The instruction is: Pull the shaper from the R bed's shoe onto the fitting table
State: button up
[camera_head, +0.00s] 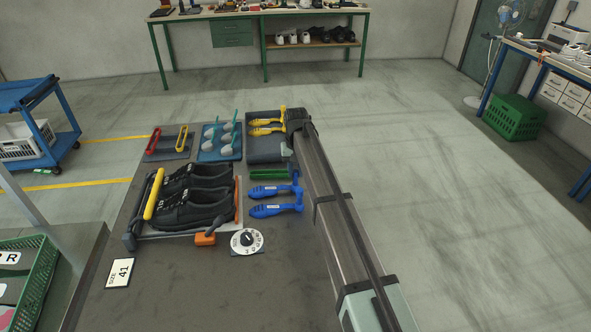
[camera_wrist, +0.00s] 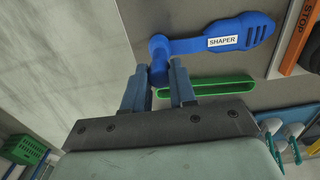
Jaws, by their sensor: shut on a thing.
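Two black shoes (camera_head: 192,208) lie side by side in a bed with a yellow bar (camera_head: 153,194) at its left and an orange strip at its right. Two blue shapers lie right of the bed on the grey fitting table (camera_head: 190,290): an upper one (camera_head: 270,191) and a lower one (camera_head: 270,211). In the wrist view, a blue shaper (camera_wrist: 240,34) marked SHAPER has its handle end between the fingers of my gripper (camera_wrist: 159,88), which is shut on it. Whether it touches the table is unclear. In the head view, my arm hides most of the gripper.
A green slotted tray (camera_head: 269,174) lies beside the upper blue shaper, also in the wrist view (camera_wrist: 205,87). Yellow shapers (camera_head: 266,122) lie on a dark pad behind. A white dial (camera_head: 246,241) and an orange block (camera_head: 205,239) stand before the bed.

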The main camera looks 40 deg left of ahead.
jog(key=o, duration=1)
jog(key=shift+r, duration=4.5)
